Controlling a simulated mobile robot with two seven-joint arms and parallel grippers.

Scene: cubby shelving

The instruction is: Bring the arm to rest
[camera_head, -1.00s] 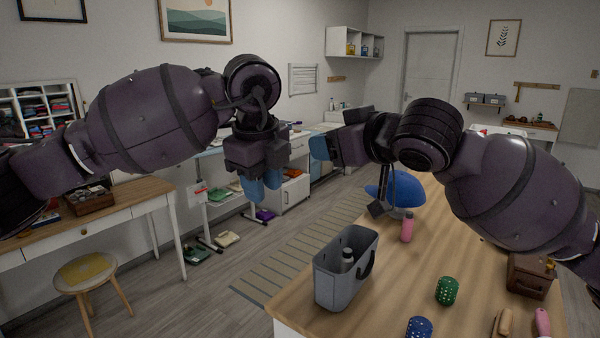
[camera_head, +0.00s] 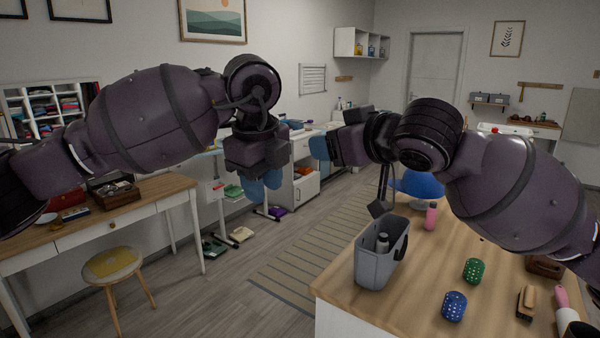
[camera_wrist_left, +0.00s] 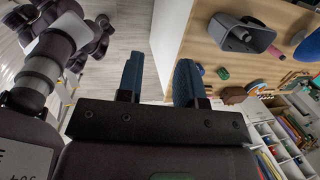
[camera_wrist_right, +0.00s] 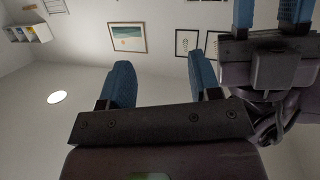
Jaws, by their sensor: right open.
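My left gripper (camera_head: 262,182) hangs from the left arm in front of the room in the head view, with its blue fingers pointing down. In the left wrist view its two fingers (camera_wrist_left: 158,82) are spread apart with nothing between them. My right gripper (camera_head: 320,147) is at the end of the right arm, pointing left, close to the left gripper but apart from it.
A desk (camera_head: 150,204) and stool (camera_head: 113,264) stand at the left. The floor between is open.

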